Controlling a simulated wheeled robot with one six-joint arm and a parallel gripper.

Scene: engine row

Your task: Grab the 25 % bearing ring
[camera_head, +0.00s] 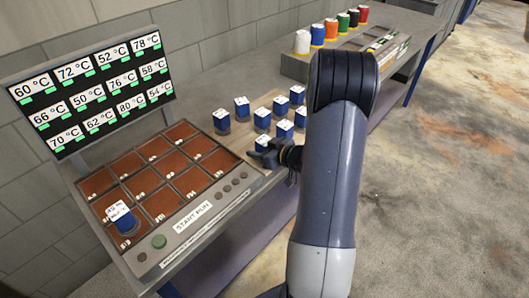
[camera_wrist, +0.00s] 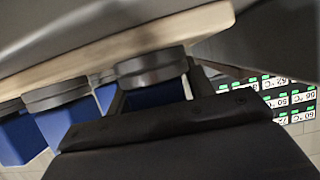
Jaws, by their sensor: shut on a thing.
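Several blue pieces with white label tops stand on a wooden board (camera_head: 236,143) in the head view. Their labels are too small to read, so I cannot tell which is the 25 % bearing ring. My gripper (camera_head: 268,157) is low at the board's front edge, beside a blue piece (camera_head: 262,143) that it partly hides. In the wrist view, which is tilted upside down, my gripper (camera_wrist: 156,88) is shut on a blue piece (camera_wrist: 155,96) with a dark round base (camera_wrist: 151,69). That base appears at or very close to the board.
Other blue pieces (camera_wrist: 62,120) stand close beside the held one. Left is a console with a brown compartment tray (camera_head: 160,172), one blue piece (camera_head: 124,220) in its front-left compartment, and a temperature display (camera_head: 92,92). Coloured spools (camera_head: 317,35) stand at the back.

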